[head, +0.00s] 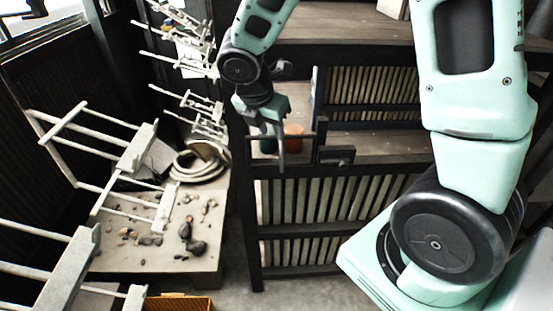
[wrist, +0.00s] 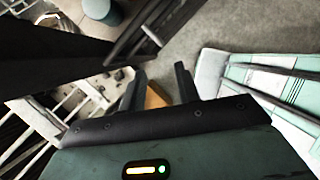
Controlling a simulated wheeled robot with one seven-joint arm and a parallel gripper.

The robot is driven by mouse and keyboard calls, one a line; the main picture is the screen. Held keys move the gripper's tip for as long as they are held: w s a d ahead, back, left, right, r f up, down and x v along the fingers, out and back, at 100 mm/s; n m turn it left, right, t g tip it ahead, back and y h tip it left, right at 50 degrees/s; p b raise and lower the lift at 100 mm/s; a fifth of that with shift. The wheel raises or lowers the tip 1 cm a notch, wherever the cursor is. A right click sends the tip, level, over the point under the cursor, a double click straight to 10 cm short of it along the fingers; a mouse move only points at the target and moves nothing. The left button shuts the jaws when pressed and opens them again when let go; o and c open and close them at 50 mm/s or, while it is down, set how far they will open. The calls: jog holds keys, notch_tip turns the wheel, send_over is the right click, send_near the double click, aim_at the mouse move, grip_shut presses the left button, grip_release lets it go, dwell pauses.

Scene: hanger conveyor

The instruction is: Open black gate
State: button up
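The black gate (head: 338,235) stands upright in the head view, a dark frame with pale vertical slats, and it looks closed. A dark latch-like piece (head: 335,155) sits at its top edge. My gripper (head: 276,145) points down near the top left corner of the gate, left of the latch-like piece. Touching or apart I cannot tell. In the wrist view my gripper (wrist: 160,78) has its two dark fingers apart with nothing held between them. Dark bars with slats (wrist: 150,28) show beyond the fingers there; they may be part of the gate.
A low platform (head: 150,262) with stones and a coiled hose (head: 197,163) lies left. White racks (head: 140,145) hang over it. A brown pot (head: 293,138) stands on the wooden deck behind the gate. An orange crate (head: 180,304) is at the bottom. Some floor before the gate is clear.

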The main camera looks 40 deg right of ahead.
aim_at(281, 157)
jog(key=b+x, duration=0.1)
jog(key=x, duration=1.4)
jog(key=shift+a, duration=0.1)
grip_shut()
